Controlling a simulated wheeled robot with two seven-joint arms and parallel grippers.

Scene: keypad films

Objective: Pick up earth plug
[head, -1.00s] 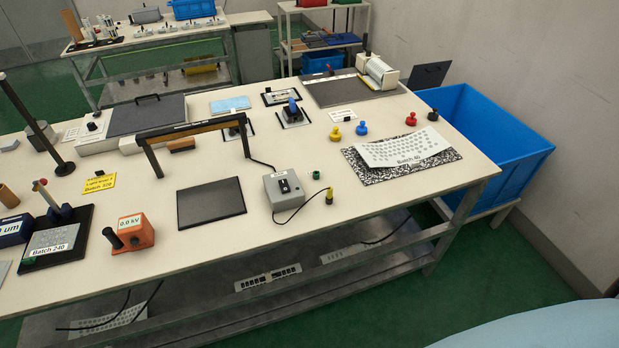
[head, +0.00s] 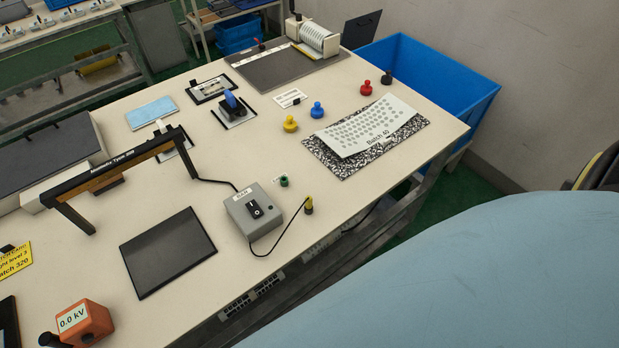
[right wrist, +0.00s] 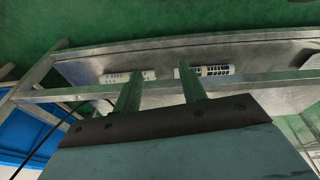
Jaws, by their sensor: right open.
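The earth plug appears to be the small yellow plug (head: 308,205) near the table's front edge. It stands at the end of a black cord that runs from the grey switch box (head: 254,210). A small green fitting (head: 284,181) sits just behind it. My right gripper (right wrist: 160,88) is open and empty in the right wrist view, its fingers apart. It faces the lower metal shelf under a table, and the plug does not show there. My left gripper is in neither view, and I cannot make out the right gripper in the head view.
A dark plate (head: 168,252) and a black arched frame (head: 115,178) stand left of the box. Yellow (head: 290,123) and blue (head: 317,109) knobs and a Batch 40 sheet (head: 367,126) lie behind. A blue bin (head: 425,85) is beyond the table's right end. Bare tabletop surrounds the plug.

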